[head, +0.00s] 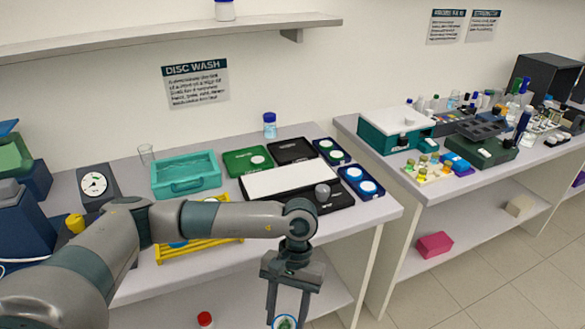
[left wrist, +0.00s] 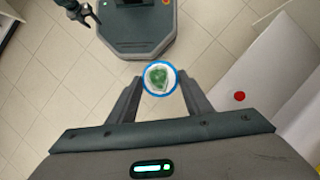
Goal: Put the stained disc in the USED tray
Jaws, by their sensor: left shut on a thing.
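My left gripper (head: 287,316) is low in front of the bench in the head view, fingers pointing down. It is shut on a round disc (head: 284,322) at the bottom edge of the picture. In the left wrist view the gripper (left wrist: 160,82) holds the disc (left wrist: 158,78), which has a blue rim and a green stain on a pale face. Trays on the bench include a green one (head: 228,163), a black one (head: 274,146) and a blue one (head: 349,181); I cannot read a USED label. A dark gripper, apparently my right (left wrist: 82,14), shows at the left wrist view's top left.
A teal basin (head: 185,190), a white-topped black unit (head: 290,178) and a yellow rack (head: 205,247) stand on the bench. A blue-capped jar (head: 269,126) stands behind. A second bench stands to the right, across a gap. Open floor (head: 480,265) is at lower right.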

